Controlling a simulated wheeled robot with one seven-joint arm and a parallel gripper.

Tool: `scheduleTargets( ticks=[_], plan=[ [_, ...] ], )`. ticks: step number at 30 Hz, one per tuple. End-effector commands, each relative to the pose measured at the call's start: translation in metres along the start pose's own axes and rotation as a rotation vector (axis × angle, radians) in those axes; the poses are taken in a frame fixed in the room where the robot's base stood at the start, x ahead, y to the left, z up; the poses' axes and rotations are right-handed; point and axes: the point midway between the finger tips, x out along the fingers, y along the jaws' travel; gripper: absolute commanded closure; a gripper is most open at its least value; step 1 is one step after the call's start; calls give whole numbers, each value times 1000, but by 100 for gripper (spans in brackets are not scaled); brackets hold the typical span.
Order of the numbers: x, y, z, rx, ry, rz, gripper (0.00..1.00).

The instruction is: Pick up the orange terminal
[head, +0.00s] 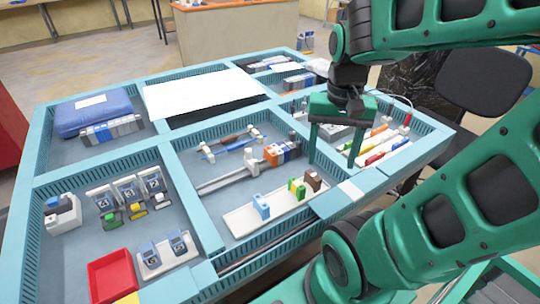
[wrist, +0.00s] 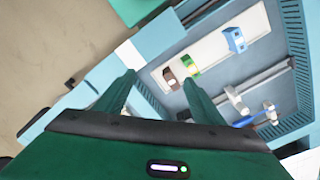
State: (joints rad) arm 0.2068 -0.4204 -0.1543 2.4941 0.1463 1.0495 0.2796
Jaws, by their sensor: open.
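My gripper (head: 332,162) is open and empty. It is above the divider to the right of the orange terminal, apart from it. In the wrist view my gripper's two fingers (wrist: 160,82) point toward the white tray, and I cannot make out the orange terminal there.
A white tray (head: 240,221) near the front of the same compartment holds a blue terminal (head: 261,207), a green one (head: 297,188) and a brown one (head: 313,180). Raised teal dividers (head: 185,190) surround the compartment.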

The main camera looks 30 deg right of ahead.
Motion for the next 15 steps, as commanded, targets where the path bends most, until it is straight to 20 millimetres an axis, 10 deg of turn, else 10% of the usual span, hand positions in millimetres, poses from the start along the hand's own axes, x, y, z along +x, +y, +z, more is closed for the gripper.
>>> scheduleTargets(
  ticks=[15],
  plan=[
    [2,-150,-103,720,0,-4,38]
  ],
)
